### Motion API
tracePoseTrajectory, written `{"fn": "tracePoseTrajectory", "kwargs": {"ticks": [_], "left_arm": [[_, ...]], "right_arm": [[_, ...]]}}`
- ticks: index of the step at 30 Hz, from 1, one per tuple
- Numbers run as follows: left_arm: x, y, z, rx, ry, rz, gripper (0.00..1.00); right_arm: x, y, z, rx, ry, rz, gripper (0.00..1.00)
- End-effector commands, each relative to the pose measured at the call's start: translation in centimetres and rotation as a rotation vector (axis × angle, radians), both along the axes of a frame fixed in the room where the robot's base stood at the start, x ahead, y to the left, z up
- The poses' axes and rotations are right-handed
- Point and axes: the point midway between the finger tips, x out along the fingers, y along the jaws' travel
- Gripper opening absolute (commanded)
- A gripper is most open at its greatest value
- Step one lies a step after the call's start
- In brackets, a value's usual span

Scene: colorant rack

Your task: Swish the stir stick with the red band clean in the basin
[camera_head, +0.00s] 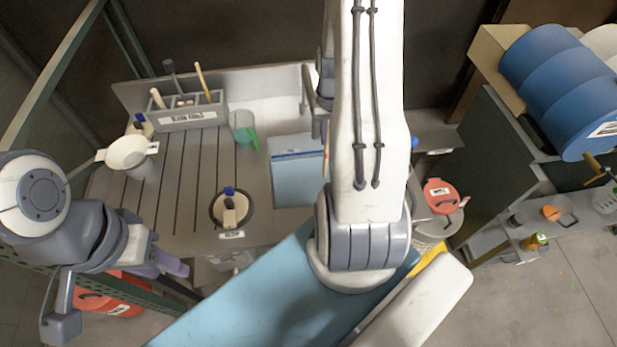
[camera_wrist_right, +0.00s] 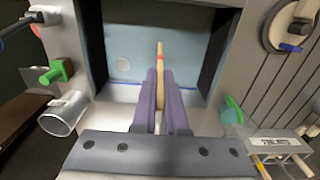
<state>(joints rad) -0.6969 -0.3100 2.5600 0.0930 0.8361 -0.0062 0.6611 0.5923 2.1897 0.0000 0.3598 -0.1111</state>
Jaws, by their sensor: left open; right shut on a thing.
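The stir stick is a thin tan rod with a red band (camera_wrist_right: 160,67). My right gripper (camera_wrist_right: 160,100) is shut on it, and its end points over the basin. A sliver of the stick also shows in the head view (camera_head: 326,152), beside my right arm, which hides most of that gripper. The basin (camera_head: 297,185) is a square opening in the worktop with a pale blue inside and dark side walls in the right wrist view (camera_wrist_right: 212,55). I cannot tell whether the stick's end is under the surface. My left gripper (camera_head: 160,265) is open and empty, off the worktop's front left.
A grey labelled rack (camera_head: 187,118) with sticks and brushes stands at the back left. A white funnel-like cup (camera_head: 126,153), a green scoop (camera_head: 247,138) and a round dark-rimmed pot (camera_head: 231,208) are left of the basin. A red-lidded can (camera_head: 440,195) stands right.

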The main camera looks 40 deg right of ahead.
Motion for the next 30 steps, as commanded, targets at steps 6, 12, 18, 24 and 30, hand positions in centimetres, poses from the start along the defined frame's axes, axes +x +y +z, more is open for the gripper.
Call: {"fn": "tracePoseTrajectory", "kwargs": {"ticks": [6,12,18,24,30], "left_arm": [[0.0,0.0,2.3,0.000,0.000,-0.002,0.43],[0.0,0.0,4.0,0.000,0.000,-0.001,0.43],[0.0,0.0,5.7,0.000,0.000,0.001,0.43],[0.0,0.0,7.1,0.000,0.000,0.003,0.43],[0.0,0.0,7.0,0.000,0.000,0.003,0.43]], "right_arm": [[0.0,0.0,2.7,-0.001,-0.002,0.000,0.00],[0.0,0.0,4.7,-0.001,-0.001,0.000,0.00],[0.0,0.0,6.7,0.000,0.000,0.000,0.00],[0.0,0.0,8.5,-0.001,-0.001,0.000,0.00],[0.0,0.0,8.4,-0.001,-0.001,0.000,0.00]]}}
